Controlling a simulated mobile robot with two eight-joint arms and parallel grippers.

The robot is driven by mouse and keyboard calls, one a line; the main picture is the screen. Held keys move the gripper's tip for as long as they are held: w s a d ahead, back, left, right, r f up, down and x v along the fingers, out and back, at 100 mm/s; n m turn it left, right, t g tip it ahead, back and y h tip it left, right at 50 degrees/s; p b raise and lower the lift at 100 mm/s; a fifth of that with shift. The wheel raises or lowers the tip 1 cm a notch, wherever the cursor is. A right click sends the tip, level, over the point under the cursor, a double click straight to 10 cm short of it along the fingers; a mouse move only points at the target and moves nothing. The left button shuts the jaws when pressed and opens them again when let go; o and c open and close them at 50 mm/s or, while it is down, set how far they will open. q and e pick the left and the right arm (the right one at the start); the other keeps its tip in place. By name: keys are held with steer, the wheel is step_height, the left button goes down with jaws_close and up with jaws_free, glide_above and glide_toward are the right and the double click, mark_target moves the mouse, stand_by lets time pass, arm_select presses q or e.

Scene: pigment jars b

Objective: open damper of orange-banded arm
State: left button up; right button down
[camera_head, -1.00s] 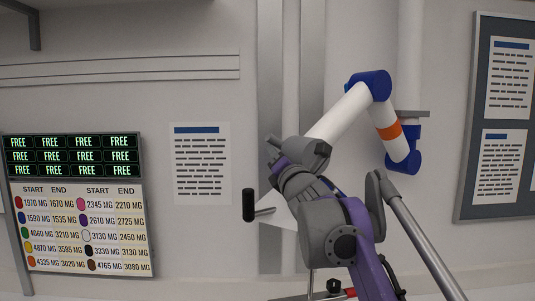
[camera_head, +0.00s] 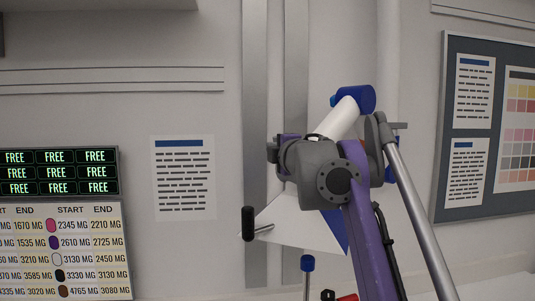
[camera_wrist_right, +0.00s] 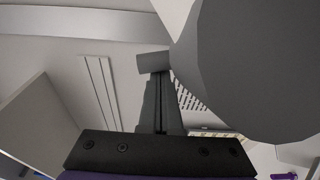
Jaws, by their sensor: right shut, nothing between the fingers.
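The orange-banded arm shows in the head view as a white tube (camera_head: 340,121) with a blue joint (camera_head: 355,98) at its top. Its orange band is hidden behind my right arm. Below is a white hood (camera_head: 295,226), with a black handle (camera_head: 248,223) on a short rod at its left. I cannot make out the damper for certain. My right gripper (camera_head: 273,150) is above the hood, mostly hidden by my wrist. In the wrist view its fingers (camera_wrist_right: 160,92) are shut and empty, near a small grey cylinder (camera_wrist_right: 153,62). My left gripper is out of view.
A large dark rounded shape (camera_wrist_right: 258,62) fills the right of the wrist view, close to the fingers. A blue-topped post (camera_head: 307,264) stands below the hood. A poster (camera_head: 184,178), a display board (camera_head: 62,174) and a pinboard (camera_head: 440,150) are on the wall behind.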

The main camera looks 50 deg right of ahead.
steer(key=shift+s+d+r+m+g, duration=0.15)
steer(key=shift+d+r+m+g, duration=0.2)
steer(key=shift+m, duration=0.45)
steer(key=shift+a, duration=0.1)
